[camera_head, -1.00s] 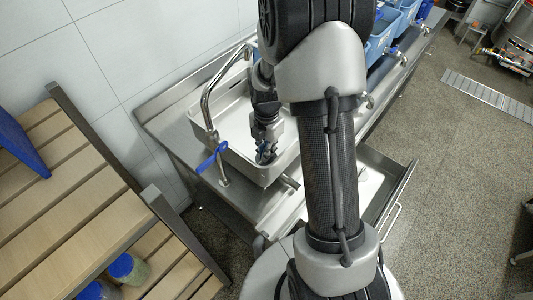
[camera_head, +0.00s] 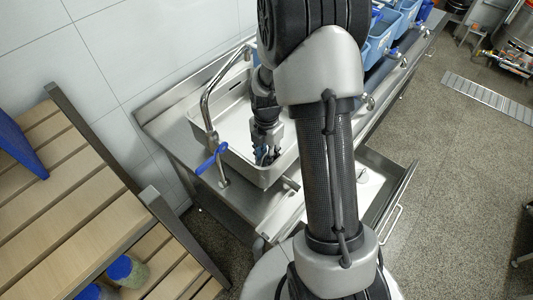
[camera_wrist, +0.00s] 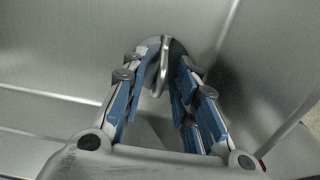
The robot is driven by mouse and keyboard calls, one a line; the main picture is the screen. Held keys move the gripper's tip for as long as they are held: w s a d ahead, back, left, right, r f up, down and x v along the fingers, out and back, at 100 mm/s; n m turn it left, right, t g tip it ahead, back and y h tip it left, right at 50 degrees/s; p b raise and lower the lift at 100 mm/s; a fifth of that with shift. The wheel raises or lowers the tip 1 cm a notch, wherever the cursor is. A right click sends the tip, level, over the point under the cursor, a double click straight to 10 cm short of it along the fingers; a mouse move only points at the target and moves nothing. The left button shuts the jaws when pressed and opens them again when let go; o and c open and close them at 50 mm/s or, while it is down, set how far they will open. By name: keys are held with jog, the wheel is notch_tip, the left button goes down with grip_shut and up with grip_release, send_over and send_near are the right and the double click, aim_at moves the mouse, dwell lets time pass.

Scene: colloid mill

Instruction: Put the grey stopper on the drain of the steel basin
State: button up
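My gripper (camera_head: 264,160) points down into the steel basin (camera_head: 236,125), near its front end, with my arm covering part of the view. In the wrist view, the blue-padded fingers (camera_wrist: 165,70) converge with a narrow gap between them. A grey rounded thing with a thin pale upright part (camera_wrist: 163,65), likely the stopper, shows between and beyond the fingertips. I cannot tell whether the pads touch it. The drain cannot be made out; the gripper may hide it.
A curved tap with a blue lever (camera_head: 212,158) stands at the basin's left side. An open drawer (camera_head: 398,207) juts out to the right of my arm. Blue bins (camera_head: 380,40) line the counter behind. A slatted wooden shelf (camera_head: 75,210) stands at left.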

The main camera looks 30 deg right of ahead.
jog(key=s+a+r+m+t+p, duration=0.1)
jog(key=a+r+m+p, duration=0.15)
jog(key=r, duration=0.75)
jog(key=s+a+r+m+p, duration=0.1)
jog(key=s+r+m+p, duration=0.15)
jog(key=r, duration=0.85)
jog(key=s+a+r+m+t, duration=0.1)
jog(key=s+a+r+m, duration=0.2)
jog(key=s+m, duration=0.2)
jog(key=s+a+r+m+t, duration=0.1)
jog(key=s+a+r+m, duration=0.2)
jog(key=s+m, duration=0.2)
jog(key=s+a+r+m+t+b, duration=0.1)
jog(key=s+a+r+m, duration=0.2)
jog(key=s+m, duration=0.3)
jog(key=shift+m+t, duration=0.3)
jog(key=shift+m, duration=0.2)
